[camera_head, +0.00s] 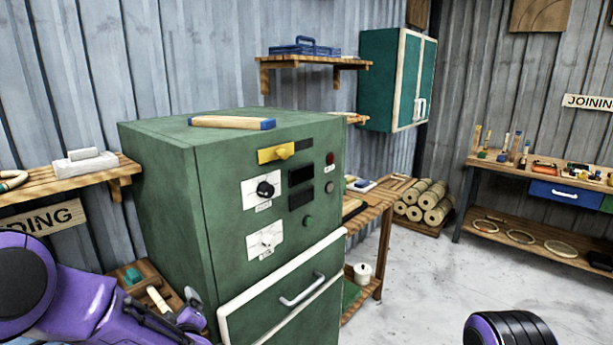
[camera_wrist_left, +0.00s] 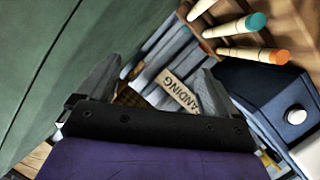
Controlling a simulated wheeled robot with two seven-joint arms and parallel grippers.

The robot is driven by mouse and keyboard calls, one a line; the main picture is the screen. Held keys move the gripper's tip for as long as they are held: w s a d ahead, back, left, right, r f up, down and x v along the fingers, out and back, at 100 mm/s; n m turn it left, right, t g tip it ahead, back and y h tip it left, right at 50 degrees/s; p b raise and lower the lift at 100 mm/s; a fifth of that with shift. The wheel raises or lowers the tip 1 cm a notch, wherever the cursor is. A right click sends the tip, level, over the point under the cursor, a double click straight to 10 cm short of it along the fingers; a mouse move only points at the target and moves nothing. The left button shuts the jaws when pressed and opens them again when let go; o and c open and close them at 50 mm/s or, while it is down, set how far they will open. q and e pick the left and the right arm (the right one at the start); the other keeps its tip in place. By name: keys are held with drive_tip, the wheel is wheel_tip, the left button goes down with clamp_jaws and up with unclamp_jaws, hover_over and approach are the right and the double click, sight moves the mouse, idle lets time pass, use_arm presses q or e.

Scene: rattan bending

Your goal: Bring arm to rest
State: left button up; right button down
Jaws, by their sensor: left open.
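My left arm (camera_head: 60,305) is purple and black and comes in at the lower left of the head view. My left gripper (camera_head: 186,312) is low beside the left side of the green cabinet (camera_head: 160,190). In the left wrist view the two grey fingers of the left gripper (camera_wrist_left: 160,88) stand wide apart with nothing between them. Part of my right arm (camera_head: 510,328) shows at the bottom edge of the head view; its gripper is out of frame.
The cabinet has knobs and a drawer with a handle (camera_head: 302,290); a rod with blue ends (camera_head: 232,123) lies on top. A wooden shelf (camera_head: 60,183) is at the left. Rods with coloured tips (camera_wrist_left: 240,40) show in the left wrist view. The floor (camera_head: 420,270) is clear.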

use_arm(q)
drive_tip(key=s+d+f+m+g+h+b, duration=0.1)
drive_tip(key=s+f+m+g+h, duration=0.1)
drive_tip(key=s+f, duration=0.55)
drive_tip(key=s+d+f+m+g+h+b, duration=0.15)
drive_tip(key=s+f, duration=0.25)
drive_tip(key=f, duration=0.7)
drive_tip(key=s+a+f+m+g+b, duration=0.1)
drive_tip(key=s+f+g+b, duration=0.1)
drive_tip(key=s+f, duration=0.6)
drive_tip(key=s+a+f+m+g+h+b, duration=0.1)
drive_tip(key=s+f+g, duration=0.3)
drive_tip(key=s, duration=1.2)
wheel_tip(320, 180, down, 4)
drive_tip(key=shift+a+f+m+b, duration=0.1)
drive_tip(key=shift+a+m+b, duration=0.35)
drive_tip(key=shift+m+b, duration=0.3)
drive_tip(key=shift+s, duration=0.1)
